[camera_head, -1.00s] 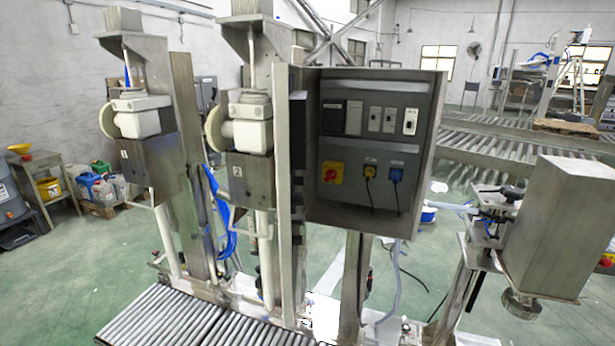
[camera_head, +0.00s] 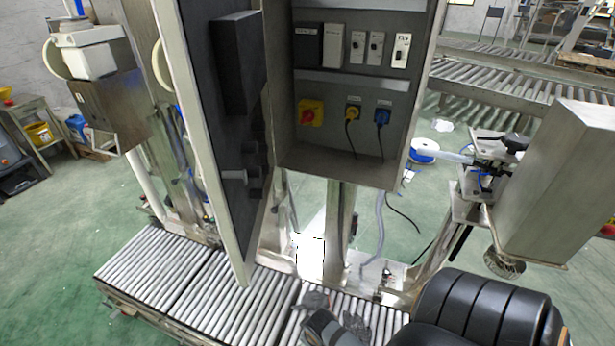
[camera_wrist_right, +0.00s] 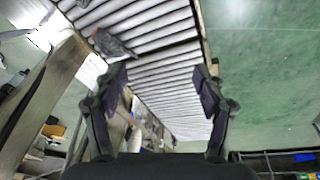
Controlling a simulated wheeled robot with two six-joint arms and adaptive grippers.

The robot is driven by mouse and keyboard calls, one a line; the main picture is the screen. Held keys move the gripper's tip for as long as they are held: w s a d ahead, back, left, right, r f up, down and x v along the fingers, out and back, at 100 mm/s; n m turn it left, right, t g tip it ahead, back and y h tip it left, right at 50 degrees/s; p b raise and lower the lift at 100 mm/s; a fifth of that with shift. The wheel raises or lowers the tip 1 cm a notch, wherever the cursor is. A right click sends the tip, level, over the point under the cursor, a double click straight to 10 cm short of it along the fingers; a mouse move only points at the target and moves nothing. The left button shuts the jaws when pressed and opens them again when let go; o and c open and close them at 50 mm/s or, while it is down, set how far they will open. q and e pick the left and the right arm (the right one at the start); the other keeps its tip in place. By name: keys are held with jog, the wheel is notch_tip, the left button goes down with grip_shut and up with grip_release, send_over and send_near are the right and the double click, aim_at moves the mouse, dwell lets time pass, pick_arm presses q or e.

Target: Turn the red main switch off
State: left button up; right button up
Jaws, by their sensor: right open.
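The red main switch (camera_head: 307,116) is a small red knob on a yellow plate, at the lower left of the panel inside the open cabinet (camera_head: 350,170) in the head view. I cannot tell its exact setting. My right arm enters at the bottom right of the head view, far below the switch and not touching it. My right gripper (camera_wrist_right: 160,88) is open and empty in the right wrist view, with its fingers apart over the roller conveyor. The switch does not show in the wrist view. My left gripper is in neither view.
The open cabinet door (camera_head: 228,200) juts forward left of the panel. Yellow (camera_head: 352,112) and blue (camera_head: 382,116) plugs with hanging cords sit right of the switch. A steel box (camera_head: 560,180) stands at the right. The roller conveyor (camera_head: 220,290) runs below; a dark grey item (camera_wrist_right: 112,44) lies on it.

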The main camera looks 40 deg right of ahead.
notch_tip(320, 180, up, 12)
jog(key=w+t+h, duration=0.1)
jog(key=w, duration=0.2)
jog(key=t+h, duration=1.1)
jog(key=h, duration=0.2)
send_near(306, 119)
jog(key=p+x, duration=0.3)
jog(key=x, duration=0.5)
jog(key=shift+w+d+p, duration=0.2)
jog(key=shift+p, duration=0.2)
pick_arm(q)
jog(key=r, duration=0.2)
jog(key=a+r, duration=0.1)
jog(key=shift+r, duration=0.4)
pick_arm(e)
jog(key=shift+w+d+r, duration=0.1)
jog(key=shift+w+d, duration=0.2)
jog(key=shift+c, duration=0.3)
